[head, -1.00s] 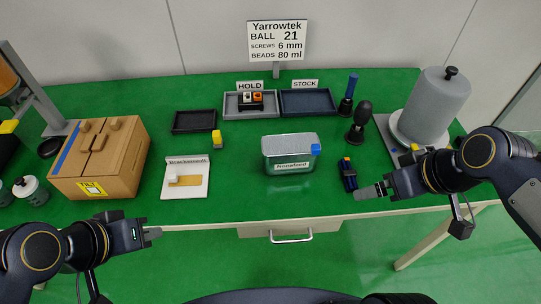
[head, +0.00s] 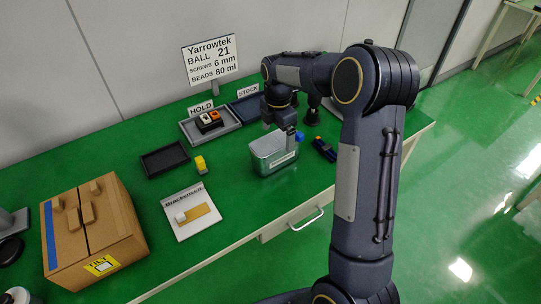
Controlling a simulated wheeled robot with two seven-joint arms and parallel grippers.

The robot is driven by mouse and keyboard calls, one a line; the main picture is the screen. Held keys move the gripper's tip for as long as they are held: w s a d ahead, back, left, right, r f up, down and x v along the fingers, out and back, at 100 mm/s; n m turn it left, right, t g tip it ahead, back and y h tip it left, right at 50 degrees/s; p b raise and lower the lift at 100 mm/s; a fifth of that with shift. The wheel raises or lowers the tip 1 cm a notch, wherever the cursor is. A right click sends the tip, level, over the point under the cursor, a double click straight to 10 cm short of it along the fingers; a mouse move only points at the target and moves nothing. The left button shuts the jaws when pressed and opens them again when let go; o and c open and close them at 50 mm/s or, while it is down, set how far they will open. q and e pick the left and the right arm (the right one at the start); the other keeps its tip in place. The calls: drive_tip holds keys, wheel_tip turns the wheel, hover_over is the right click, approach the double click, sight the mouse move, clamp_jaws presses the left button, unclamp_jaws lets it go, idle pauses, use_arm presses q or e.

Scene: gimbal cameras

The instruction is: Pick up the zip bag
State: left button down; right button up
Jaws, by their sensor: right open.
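I cannot make out a zip bag in the head view. A grey metal tin (head: 268,158) with a pale label stands near the table's front edge, with a small blue part (head: 299,136) at its upper right corner. My right gripper (head: 288,129) is open and points down over the back of the tin. The gripper hides part of the tin's top, and I cannot tell whether it touches it. My left gripper is out of view.
Behind are the HOLD tray (head: 190,131) and STOCK tray (head: 240,106). A dark blue tool (head: 325,150) lies right of the tin.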

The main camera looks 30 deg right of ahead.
sight(276, 148)
wheel_tip(276, 148, down, 6)
drive_tip(key=shift+w+a+r+p, duration=0.1)
drive_tip(key=shift+a+p, duration=0.05)
drive_tip(key=shift+p, duration=0.25)
drive_tip(key=c, duration=1.1)
drive_tip(key=shift+r, duration=0.2)
